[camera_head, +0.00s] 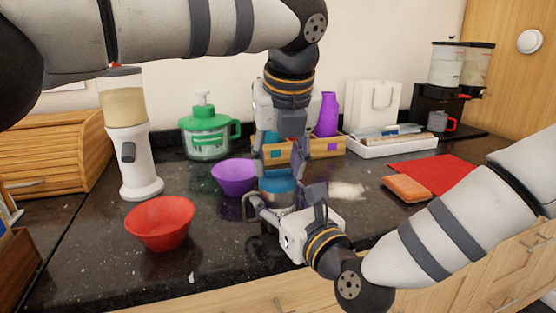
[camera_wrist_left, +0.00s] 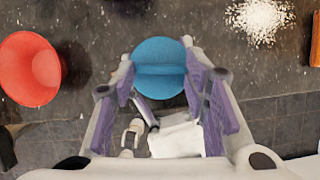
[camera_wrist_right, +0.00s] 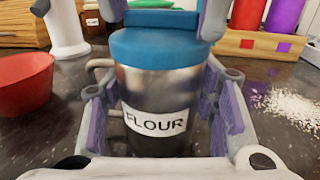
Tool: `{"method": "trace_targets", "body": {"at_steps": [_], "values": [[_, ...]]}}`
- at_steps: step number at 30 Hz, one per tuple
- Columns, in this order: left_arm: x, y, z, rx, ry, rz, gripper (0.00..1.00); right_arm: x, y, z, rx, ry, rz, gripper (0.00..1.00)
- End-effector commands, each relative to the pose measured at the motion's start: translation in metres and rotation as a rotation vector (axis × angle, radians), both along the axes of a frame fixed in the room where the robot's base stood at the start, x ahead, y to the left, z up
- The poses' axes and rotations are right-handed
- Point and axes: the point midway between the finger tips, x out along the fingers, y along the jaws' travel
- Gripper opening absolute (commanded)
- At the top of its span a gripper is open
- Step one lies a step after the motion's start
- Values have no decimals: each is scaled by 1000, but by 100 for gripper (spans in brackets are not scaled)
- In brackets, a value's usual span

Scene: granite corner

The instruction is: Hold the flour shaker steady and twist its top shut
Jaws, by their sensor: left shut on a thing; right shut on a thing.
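The flour shaker (camera_wrist_right: 158,95) stands upright on the dark counter, with a metal body, a FLOUR label, a side handle and a blue top (camera_wrist_left: 160,66). My left gripper (camera_head: 278,165) reaches down from above and is shut on the blue top. In the left wrist view, its purple-padded fingers flank the top on both sides. My right gripper (camera_head: 283,208) comes in low from the front right and is shut on the metal body. In the right wrist view its fingers lie on either side of the body. The head view mostly hides the body behind the right gripper.
A red bowl (camera_head: 160,223) and a purple bowl (camera_head: 235,176) stand to the left. Spilled flour (camera_head: 346,190), an orange sponge (camera_head: 407,188) and a red cloth (camera_head: 432,171) lie to the right. A white dispenser (camera_head: 139,160) and a green-lidded jar (camera_head: 208,132) stand behind.

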Motion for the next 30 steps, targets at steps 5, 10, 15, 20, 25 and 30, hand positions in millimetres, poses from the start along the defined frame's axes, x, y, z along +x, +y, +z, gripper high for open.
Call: {"method": "trace_targets", "body": {"at_steps": [5, 10, 15, 20, 25, 30], "values": [[1, 0, -1, 2, -1, 74, 13, -1, 1, -1, 0, 2, 2, 20], [1, 0, -1, 2, -2, 112, 13, -1, 1, -1, 0, 2, 2, 20], [1, 0, -1, 2, -1, 127, 13, -1, 1, -1, 0, 2, 2, 20], [1, 0, -1, 2, -1, 129, 13, -1, 0, -1, 0, 2, 2, 20], [1, 0, -1, 1, -1, 128, 13, -1, 0, -1, 0, 2, 2, 20], [1, 0, -1, 1, 0, 127, 62, 0, 0, -1, 0, 2, 1, 20]]}}
